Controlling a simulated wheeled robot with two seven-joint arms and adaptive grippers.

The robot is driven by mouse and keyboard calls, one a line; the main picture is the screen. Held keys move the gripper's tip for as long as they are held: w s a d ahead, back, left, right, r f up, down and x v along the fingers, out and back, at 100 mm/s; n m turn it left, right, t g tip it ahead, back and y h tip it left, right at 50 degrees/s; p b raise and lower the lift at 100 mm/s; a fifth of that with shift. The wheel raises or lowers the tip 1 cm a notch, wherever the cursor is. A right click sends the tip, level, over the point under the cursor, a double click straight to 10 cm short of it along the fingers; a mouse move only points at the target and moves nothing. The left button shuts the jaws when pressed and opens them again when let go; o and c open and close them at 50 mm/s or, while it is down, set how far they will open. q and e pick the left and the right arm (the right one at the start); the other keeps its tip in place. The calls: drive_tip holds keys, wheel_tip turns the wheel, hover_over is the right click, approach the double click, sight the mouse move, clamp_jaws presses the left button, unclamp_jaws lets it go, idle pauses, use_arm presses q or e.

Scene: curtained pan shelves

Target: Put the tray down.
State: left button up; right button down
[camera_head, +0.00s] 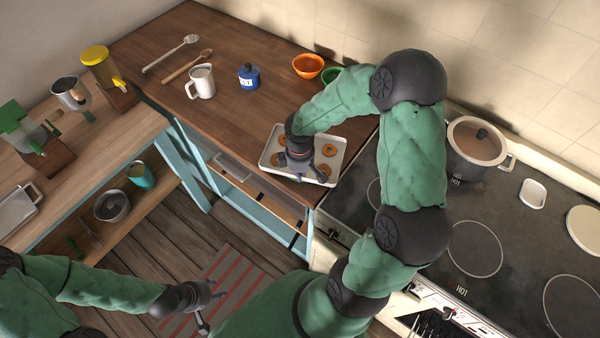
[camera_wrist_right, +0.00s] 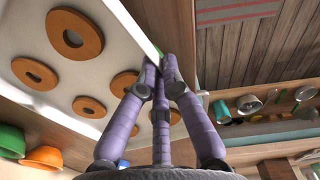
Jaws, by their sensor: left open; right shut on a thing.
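The white tray (camera_head: 339,148) holds several orange-brown rings and is over the front right corner of the wooden counter. I cannot tell whether it rests on the wood or is held just above it. It also fills the left of the right wrist view (camera_wrist_right: 125,38). My right gripper (camera_head: 303,172) is shut on the tray's front edge; its purple fingers meet at the rim in the wrist view (camera_wrist_right: 163,62). The right hand hides part of the tray. My left gripper (camera_head: 212,305) is open and empty, low over the striped rug.
On the wooden counter (camera_head: 235,55) stand a white mug (camera_head: 200,82), a blue pot (camera_head: 249,76), an orange bowl (camera_head: 308,66) and a green bowl (camera_head: 330,74).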

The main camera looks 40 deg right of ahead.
drive_tip(key=shift+f, duration=0.35)
idle(0.5)
drive_tip(key=c, duration=1.3)
unclamp_jaws()
wheel_tip(320, 180, up, 12)
clamp_jaws()
